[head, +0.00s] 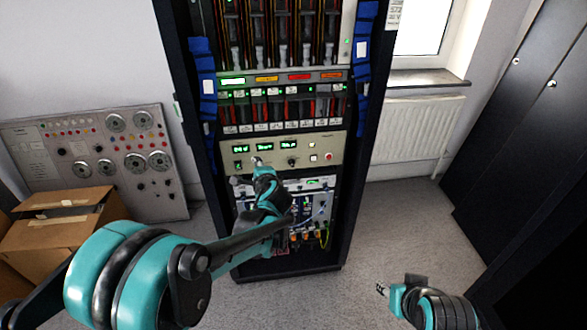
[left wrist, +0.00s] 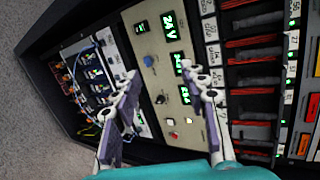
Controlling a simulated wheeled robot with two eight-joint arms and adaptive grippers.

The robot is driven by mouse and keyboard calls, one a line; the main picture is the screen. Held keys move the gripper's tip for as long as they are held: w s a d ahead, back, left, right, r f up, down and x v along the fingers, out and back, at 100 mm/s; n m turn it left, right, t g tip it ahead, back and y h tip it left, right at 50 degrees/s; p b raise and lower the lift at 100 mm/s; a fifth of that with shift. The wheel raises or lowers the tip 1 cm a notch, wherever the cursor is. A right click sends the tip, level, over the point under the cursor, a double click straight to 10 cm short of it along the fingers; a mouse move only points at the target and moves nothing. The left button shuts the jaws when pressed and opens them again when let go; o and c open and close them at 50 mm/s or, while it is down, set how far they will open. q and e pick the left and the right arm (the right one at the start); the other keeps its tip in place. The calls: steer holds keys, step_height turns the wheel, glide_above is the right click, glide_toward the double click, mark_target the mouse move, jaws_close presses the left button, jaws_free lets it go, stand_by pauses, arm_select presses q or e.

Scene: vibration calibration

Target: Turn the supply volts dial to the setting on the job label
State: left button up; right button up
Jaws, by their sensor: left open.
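The beige supply panel (head: 325,147) sits mid-height in the black rack, and it shows tilted in the left wrist view (left wrist: 155,82). It has three green displays; one display (left wrist: 168,24) reads 24V. A bluish dial (left wrist: 149,61) and a black dial (left wrist: 160,99) sit below them; their captions are too small to read. My left gripper (head: 257,163) is in front of the panel's left part. In the left wrist view its fingers (left wrist: 162,76) are spread, with nothing between them. My right gripper (head: 382,289) is low at the right, away from the rack; its jaw is unclear.
A white printed sheet (head: 395,14) hangs at the rack's upper right, mostly unreadable. A red button (head: 328,157) is on the panel's right. A grey instrument panel (head: 70,150) and cardboard boxes (head: 60,228) stand left. Open floor (head: 390,235) lies right of the rack.

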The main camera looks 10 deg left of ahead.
arm_select(q)
steer(key=w+d+f+m+t, duration=0.3)
steer(key=w+d+f+m, duration=0.25)
steer(key=w, duration=0.35)
steer(key=m+t, duration=0.3)
steer(key=m, duration=0.6)
glide_toward(292, 163)
steer(key=w+f, duration=0.1)
steer(key=f, duration=0.1)
steer(key=shift+h, duration=0.3)
steer(key=b+x, duration=0.1)
steer(key=x, duration=0.7)
steer(key=shift+s+a, duration=0.1)
jaws_close()
